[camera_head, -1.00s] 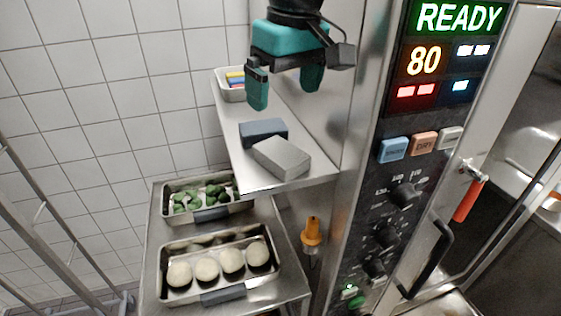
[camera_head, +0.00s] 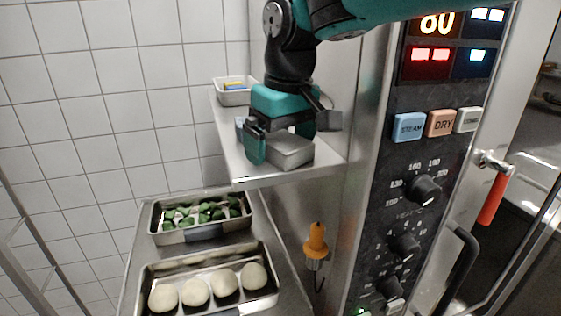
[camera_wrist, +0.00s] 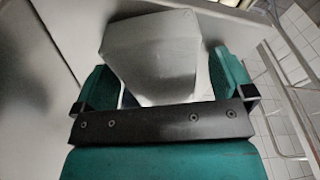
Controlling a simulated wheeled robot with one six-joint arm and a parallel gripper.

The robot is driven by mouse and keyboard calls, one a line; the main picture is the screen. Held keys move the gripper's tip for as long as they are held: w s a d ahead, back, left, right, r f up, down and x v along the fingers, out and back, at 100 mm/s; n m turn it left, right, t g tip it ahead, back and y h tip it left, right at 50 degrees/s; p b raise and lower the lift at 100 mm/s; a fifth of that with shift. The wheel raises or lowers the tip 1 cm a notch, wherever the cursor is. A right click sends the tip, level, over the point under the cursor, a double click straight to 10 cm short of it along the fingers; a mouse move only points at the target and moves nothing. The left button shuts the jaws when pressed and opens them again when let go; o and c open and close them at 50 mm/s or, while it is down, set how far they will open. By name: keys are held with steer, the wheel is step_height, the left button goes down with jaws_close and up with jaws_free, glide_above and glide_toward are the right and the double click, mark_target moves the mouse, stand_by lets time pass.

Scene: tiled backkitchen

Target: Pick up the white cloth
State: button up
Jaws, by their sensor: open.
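The white cloth (camera_head: 291,152) looks like a pale grey folded block lying near the front end of the steel shelf (camera_head: 262,177). My gripper (camera_head: 281,146) is open and pointing down over it, partly hiding it. In the wrist view the cloth (camera_wrist: 152,55) fills the gap between the two teal fingers (camera_wrist: 165,85), one on each side. I cannot tell whether the fingers touch it.
A dark blue folded cloth (camera_head: 239,127) lies just behind, mostly hidden by my gripper. A small steel tray (camera_head: 233,98) stands at the shelf's back. Below are pans of greens (camera_head: 200,213) and dough balls (camera_head: 225,283). The oven panel (camera_head: 425,190) rises close on the right.

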mark_target(281, 138)
steer(key=c, duration=1.1)
steer(key=shift+r, duration=0.15)
steer(key=shift+r+p, duration=7.05)
steer(key=shift+r, duration=2.85)
